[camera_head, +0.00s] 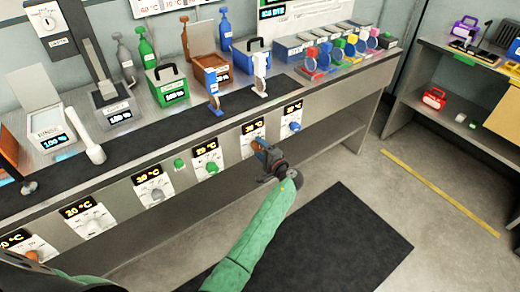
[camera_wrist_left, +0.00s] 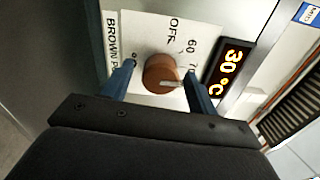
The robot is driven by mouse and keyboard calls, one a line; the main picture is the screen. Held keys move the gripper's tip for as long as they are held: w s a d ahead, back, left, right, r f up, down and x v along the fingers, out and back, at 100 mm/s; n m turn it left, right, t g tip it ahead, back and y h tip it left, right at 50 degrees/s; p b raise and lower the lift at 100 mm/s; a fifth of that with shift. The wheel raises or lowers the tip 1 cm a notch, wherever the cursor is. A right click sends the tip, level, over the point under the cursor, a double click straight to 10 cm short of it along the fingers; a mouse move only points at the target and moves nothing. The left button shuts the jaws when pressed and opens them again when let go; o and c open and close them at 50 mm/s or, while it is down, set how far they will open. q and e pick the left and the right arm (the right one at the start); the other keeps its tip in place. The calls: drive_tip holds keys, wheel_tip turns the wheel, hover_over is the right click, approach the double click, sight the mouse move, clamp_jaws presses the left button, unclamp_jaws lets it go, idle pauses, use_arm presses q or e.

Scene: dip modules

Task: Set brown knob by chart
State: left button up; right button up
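The brown knob (camera_wrist_left: 163,74) is round with a pale pointer line, on a white dial plate (camera_wrist_left: 150,35) marked OFF, 60 and a partly hidden 7-something. Its pointer aims right in the left wrist view, towards my right-hand finger. The display (camera_wrist_left: 229,72) beside it reads 30 °C. My left gripper (camera_wrist_left: 160,80) is open, with its blue fingertips on either side of the knob and small gaps showing. In the head view my left gripper (camera_head: 264,158) is at the counter front and covers most of this knob. The wall chart (camera_head: 165,6) is cut off at the top. My right gripper is not in view.
Other dials with displays line the counter front, including a blue knob (camera_head: 295,126) to the right and a green knob (camera_head: 212,168) to the left. Coloured bottles and boxes stand on the counter. A side bench (camera_head: 470,125) is at right. The floor in front is clear.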

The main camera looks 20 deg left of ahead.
use_arm(q)
drive_tip(key=shift+s, duration=0.1)
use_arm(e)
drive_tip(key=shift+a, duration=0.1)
use_arm(q)
drive_tip(key=shift+s+d+f, duration=0.1)
drive_tip(key=shift+s+d, duration=0.05)
drive_tip(key=shift+d, duration=0.1)
drive_tip(key=b+v, duration=0.2)
drive_tip(key=v, duration=0.5)
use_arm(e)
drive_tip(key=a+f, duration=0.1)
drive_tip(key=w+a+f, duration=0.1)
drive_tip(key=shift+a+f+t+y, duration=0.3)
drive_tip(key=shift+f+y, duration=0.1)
use_arm(q)
drive_tip(key=shift+d, duration=0.1)
